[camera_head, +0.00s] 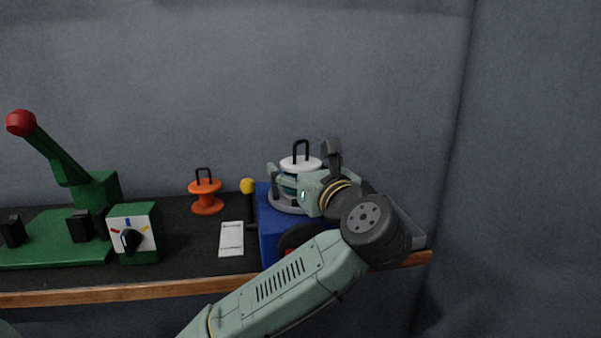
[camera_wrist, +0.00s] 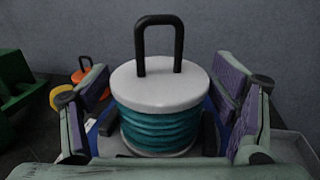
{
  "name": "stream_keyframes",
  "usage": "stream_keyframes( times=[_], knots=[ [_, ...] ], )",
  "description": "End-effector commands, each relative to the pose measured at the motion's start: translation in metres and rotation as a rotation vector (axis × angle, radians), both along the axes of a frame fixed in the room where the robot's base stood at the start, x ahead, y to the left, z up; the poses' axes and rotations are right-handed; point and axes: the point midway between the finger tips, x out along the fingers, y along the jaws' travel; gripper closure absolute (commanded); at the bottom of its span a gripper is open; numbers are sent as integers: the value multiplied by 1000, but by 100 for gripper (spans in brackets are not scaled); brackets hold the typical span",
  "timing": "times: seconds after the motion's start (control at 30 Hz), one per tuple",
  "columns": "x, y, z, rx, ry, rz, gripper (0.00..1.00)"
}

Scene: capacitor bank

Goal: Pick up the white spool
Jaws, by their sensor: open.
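The white spool (camera_head: 301,164) stands upright on top of a blue box (camera_head: 268,232) at the right of the bench. It has a white top disc, a black loop handle and teal winding around its body. In the wrist view the white spool (camera_wrist: 160,88) is upright in the middle, between the two fingers. My gripper (camera_wrist: 160,110) is open, with one purple-padded finger on each side of the spool and a visible gap to each. In the head view my gripper (camera_head: 290,182) reaches in from the right and partly hides the spool's lower body.
An orange spool (camera_head: 206,197) stands left of the blue box, near a yellow knob (camera_head: 247,186) and a white label card (camera_head: 231,239). Further left are a green box with a dial (camera_head: 134,232) and a green lever with a red ball (camera_head: 21,123). A wall stands close behind.

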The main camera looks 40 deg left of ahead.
Motion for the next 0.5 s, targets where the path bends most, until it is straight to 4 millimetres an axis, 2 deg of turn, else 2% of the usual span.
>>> stream_keyframes(
  times=[0.23,0.5],
  knots=[
    [-1,0,0,0,0,0,20],
    [0,0,0,1,0,0,38]
  ],
)
